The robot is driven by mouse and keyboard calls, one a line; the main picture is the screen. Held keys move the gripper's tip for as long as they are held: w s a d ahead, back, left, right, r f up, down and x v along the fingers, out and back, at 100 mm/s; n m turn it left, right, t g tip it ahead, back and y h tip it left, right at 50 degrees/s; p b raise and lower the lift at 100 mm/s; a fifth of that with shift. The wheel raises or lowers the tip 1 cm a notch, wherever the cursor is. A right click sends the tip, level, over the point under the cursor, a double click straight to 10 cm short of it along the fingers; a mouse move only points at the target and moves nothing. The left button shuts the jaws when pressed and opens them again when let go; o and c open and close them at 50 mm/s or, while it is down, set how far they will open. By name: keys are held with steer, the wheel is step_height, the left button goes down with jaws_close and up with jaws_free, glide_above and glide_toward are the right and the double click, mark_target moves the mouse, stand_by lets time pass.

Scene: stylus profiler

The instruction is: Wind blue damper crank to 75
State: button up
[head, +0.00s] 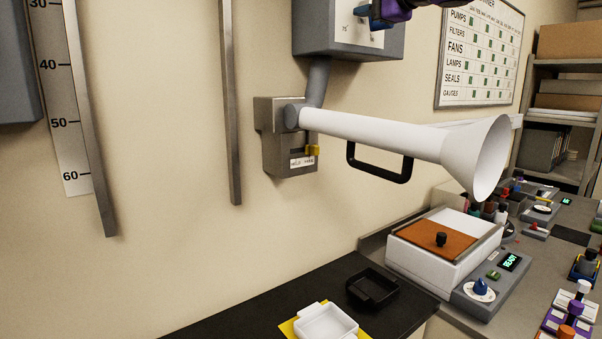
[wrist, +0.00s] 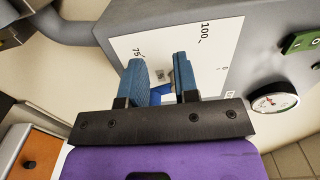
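The damper dial (wrist: 205,55) is a white plate on a grey box, marked 75, 100 and 0 in the wrist view. Its box (head: 312,30) also shows at the top of the head view. My gripper (wrist: 161,72), with blue pads and a purple body, is right in front of the dial near the 75 mark. A blue piece (wrist: 160,90), likely part of the crank, shows between the two fingers. The fingers stand apart, but I cannot tell whether they touch it. The rest of the crank and any pointer are hidden. My gripper (head: 370,16) also shows at the head view's top edge.
A grey duct and white horn (head: 385,135) stick out below the box. A round gauge (wrist: 273,102) and a green switch plate (wrist: 303,42) sit right of the dial. A bench (head: 275,300) with trays and a profiler (head: 445,250) stands below.

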steer(key=shift+s+a, duration=0.25)
steer(key=shift+a, duration=0.05)
steer(key=shift+s+a, duration=0.25)
steer(key=shift+a, duration=0.1)
steer(key=shift+s+a, duration=0.25)
steer(key=shift+a, duration=0.05)
steer(key=shift+s+a+r, duration=0.2)
steer(key=shift+a, duration=0.15)
stand_by(0.4)
